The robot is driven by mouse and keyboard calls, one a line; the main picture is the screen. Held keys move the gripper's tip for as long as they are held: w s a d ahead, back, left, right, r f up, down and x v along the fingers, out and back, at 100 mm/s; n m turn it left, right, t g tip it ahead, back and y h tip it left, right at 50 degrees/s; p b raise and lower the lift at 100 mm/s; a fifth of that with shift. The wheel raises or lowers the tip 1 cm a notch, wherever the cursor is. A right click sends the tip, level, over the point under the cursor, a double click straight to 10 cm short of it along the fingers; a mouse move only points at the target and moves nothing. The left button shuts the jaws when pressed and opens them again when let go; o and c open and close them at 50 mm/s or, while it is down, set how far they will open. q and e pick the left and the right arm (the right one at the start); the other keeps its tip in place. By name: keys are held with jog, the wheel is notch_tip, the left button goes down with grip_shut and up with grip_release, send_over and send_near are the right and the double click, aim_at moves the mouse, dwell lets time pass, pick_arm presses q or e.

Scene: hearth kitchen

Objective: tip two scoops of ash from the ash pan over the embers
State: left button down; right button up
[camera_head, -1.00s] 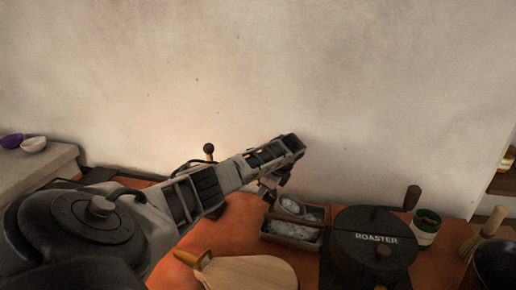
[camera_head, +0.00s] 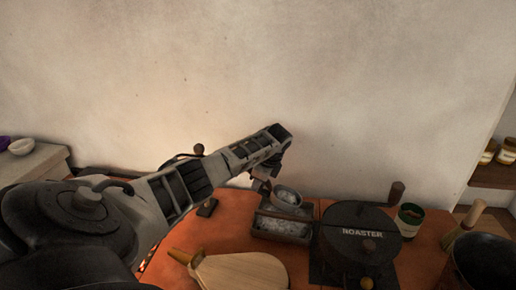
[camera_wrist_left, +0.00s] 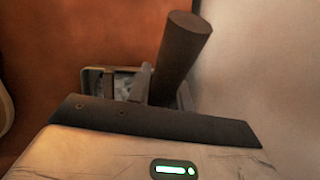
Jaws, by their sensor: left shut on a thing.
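My left gripper (camera_head: 262,186) is shut on the scoop, whose dark handle (camera_wrist_left: 182,55) sticks up in the left wrist view. The scoop's round bowl (camera_head: 287,197) holds grey matter that looks like ash. It is at the back edge of the ash pan; I cannot tell whether they touch. The ash pan (camera_head: 283,239) is a dark open box with pale grey ash, left of the roaster. The embers are mostly hidden behind my left arm; a small speckled glow (camera_head: 146,258) shows below it. My right gripper is out of view.
The black roaster (camera_head: 362,233) with its crank stands right of the pan. A wooden bellows (camera_head: 243,272) lies in front. A green tin (camera_head: 410,218), a brush (camera_head: 463,226) and a dark pan (camera_head: 484,262) are at the right. The wall closes the back.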

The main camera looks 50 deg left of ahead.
pick_arm(q)
notch_tip(320, 180, up, 3)
jog(key=t+h+p, duration=0.1)
jog(key=p, duration=0.2)
jog(key=shift+r, duration=0.15)
jog(key=shift+r+t+h, duration=0.3)
jog(key=shift+r+h, duration=0.4)
jog(key=shift+r, duration=0.1)
jog(key=shift+t+h, duration=0.3)
jog(key=shift+h, duration=0.1)
jog(key=shift+r, duration=4.05)
